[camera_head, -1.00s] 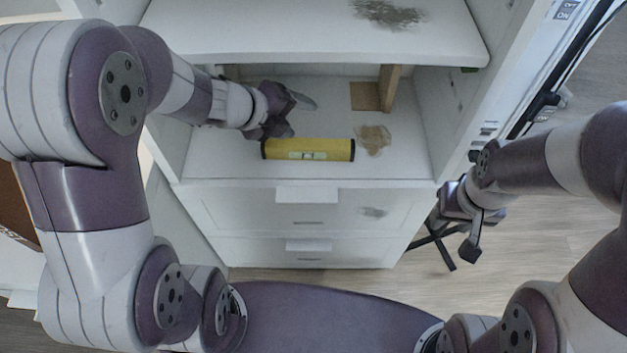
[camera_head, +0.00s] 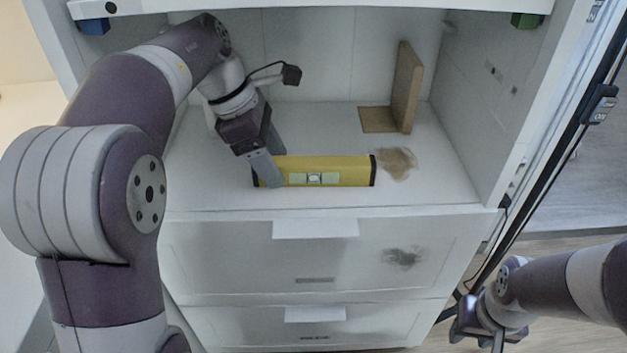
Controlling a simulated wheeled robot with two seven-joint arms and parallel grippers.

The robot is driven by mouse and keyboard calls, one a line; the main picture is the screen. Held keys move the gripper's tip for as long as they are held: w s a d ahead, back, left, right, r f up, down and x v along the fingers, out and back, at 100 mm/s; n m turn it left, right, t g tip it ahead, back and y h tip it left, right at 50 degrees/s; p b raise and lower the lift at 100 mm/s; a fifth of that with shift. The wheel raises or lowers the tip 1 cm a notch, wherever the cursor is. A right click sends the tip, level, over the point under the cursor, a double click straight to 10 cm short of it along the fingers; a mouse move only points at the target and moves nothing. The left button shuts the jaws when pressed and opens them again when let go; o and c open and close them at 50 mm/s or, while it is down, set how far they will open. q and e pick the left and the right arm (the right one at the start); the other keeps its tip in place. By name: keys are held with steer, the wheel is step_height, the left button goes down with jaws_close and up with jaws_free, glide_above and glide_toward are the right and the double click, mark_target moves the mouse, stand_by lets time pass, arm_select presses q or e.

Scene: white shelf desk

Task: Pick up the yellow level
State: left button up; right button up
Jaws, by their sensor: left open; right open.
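The yellow level (camera_head: 340,171) lies on the shelf board of the white desk, its long side running left to right, with black end caps and a pale green window in its middle. My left gripper (camera_head: 271,170) is open at the level's left end. Its fingers point down, and one overlaps the level's front face in the picture. The other finger is partly hidden, so I cannot tell whether the fingers touch the level. My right gripper (camera_head: 490,335) is open and empty at the lower right, outside the desk, partly cut off by the frame's bottom edge.
A brown wooden bookend (camera_head: 405,90) stands behind the level to the right. A brown stain (camera_head: 396,162) marks the shelf beside the level. The upper shelf board (camera_head: 300,5) and side walls enclose the space. Two drawers (camera_head: 318,260) are below, shut.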

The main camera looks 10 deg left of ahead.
mark_target(313, 161)
arm_select(q)
steer(key=d+b, duration=0.1)
steer(key=d, duration=0.1)
steer(key=w+d+f+b, duration=0.1)
steer(key=d, duration=0.1)
steer(key=d+b, duration=0.1)
steer(key=d, duration=0.1)
steer(key=shift+w+d+f, duration=0.15)
steer(key=shift+w+d, duration=0.05)
steer(key=shift+w, duration=0.15)
steer(key=shift+d+f+b, duration=0.1)
steer(key=shift+b, duration=0.3)
steer(key=c, duration=1.1)
